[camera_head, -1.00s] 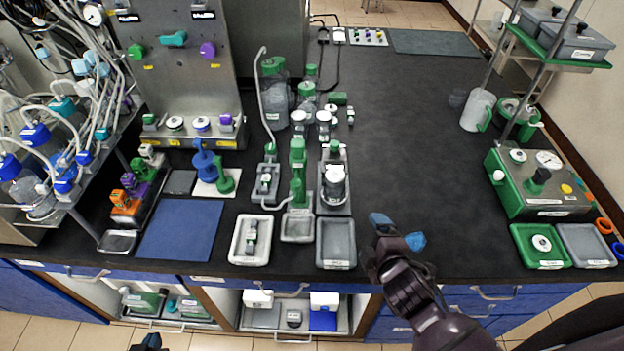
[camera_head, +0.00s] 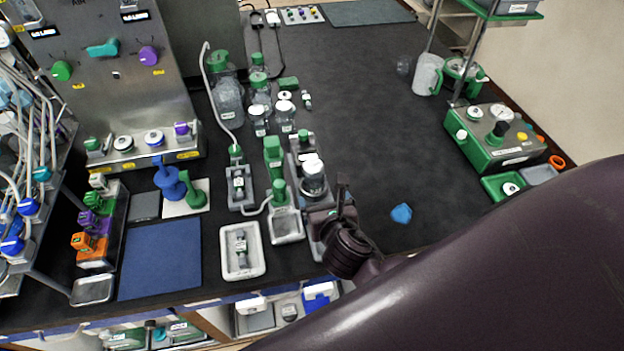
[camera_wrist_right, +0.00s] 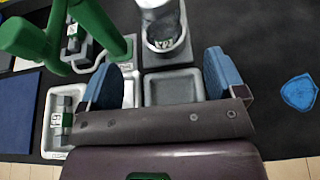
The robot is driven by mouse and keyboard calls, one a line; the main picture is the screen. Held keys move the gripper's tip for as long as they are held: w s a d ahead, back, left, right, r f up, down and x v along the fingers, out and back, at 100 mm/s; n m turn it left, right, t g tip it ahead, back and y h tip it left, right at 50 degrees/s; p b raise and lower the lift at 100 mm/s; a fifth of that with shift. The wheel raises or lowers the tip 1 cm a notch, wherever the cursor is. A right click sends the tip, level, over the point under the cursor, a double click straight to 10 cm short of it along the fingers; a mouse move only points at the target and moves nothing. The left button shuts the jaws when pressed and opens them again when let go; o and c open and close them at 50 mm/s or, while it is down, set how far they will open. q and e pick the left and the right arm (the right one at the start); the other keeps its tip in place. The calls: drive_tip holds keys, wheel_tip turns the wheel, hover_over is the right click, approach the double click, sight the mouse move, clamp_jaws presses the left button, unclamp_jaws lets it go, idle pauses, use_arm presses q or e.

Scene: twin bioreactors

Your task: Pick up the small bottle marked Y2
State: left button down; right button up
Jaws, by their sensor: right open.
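The Y2 marking cannot be read on any bottle. A white-capped small bottle (camera_head: 313,176) stands on a grey stand just beyond my right gripper (camera_head: 331,216). Two more white-capped small bottles (camera_head: 258,118) (camera_head: 285,115) stand farther back. A tiny labelled vial (camera_head: 241,249) lies in a white tray. My left gripper is out of view.
Green-capped pieces with tubing (camera_head: 273,158) stand close left of the bottle. A blue piece (camera_head: 402,213) lies on the black bench to the right. The bench's right middle (camera_head: 370,120) is clear. A green-and-steel device (camera_head: 497,137) stands far right.

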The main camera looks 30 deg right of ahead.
sight(316, 180)
drive_tip(key=x, duration=0.5)
drive_tip(key=shift+w+f, duration=0.1)
drive_tip(key=shift+w, duration=0.2)
drive_tip(key=shift+x, duration=2.55)
drive_tip(key=shift+d, duration=0.1)
drive_tip(key=shift+c, duration=0.2)
drive_tip(key=c, duration=0.9)
drive_tip(key=shift+r, duration=0.2)
drive_tip(key=shift+c, duration=0.7)
drive_tip(key=shift+r, duration=0.1)
